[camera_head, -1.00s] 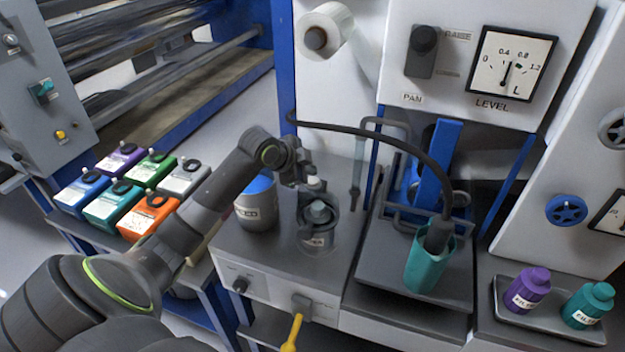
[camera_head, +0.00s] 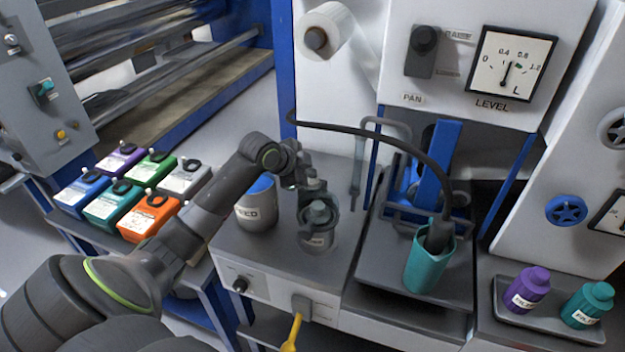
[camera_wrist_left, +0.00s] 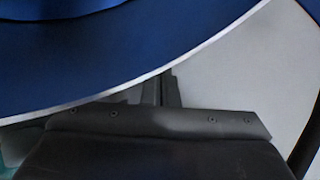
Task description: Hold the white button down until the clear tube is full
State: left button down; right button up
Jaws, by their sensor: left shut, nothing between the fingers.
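My left gripper (camera_head: 312,192) is shut and empty. In the head view it is just above a grey-capped clear container (camera_head: 318,238) on the grey bench. I cannot tell whether it touches the container. In the left wrist view its dark fingers (camera_wrist_left: 165,92) are together, with a large blue round surface filling the top. A slim upright tube (camera_head: 356,180) stands at the back of the bench, perhaps the clear tube; its fill cannot be read. I cannot make out a white button. My right gripper is not in view.
A blue-lidded can (camera_head: 255,206) stands left of the gripper. A teal cup (camera_head: 428,265) with a black hose stands in the tray to the right. A level gauge (camera_head: 510,64) hangs above. Purple (camera_head: 528,288) and teal (camera_head: 588,305) bottles stand at far right.

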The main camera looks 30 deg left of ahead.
pick_arm(q)
jog(key=shift+f, duration=0.5)
dwell(1.4)
jog(key=shift+r, duration=0.1)
dwell(1.1)
jog(key=shift+r+p, duration=0.85)
jog(key=shift+p, duration=0.05)
notch_tip(320, 180, up, 5)
jog(key=p, duration=0.5)
jog(key=shift+r, duration=0.1)
jog(key=shift+s+f, duration=0.1)
jog(key=shift+f, duration=0.1)
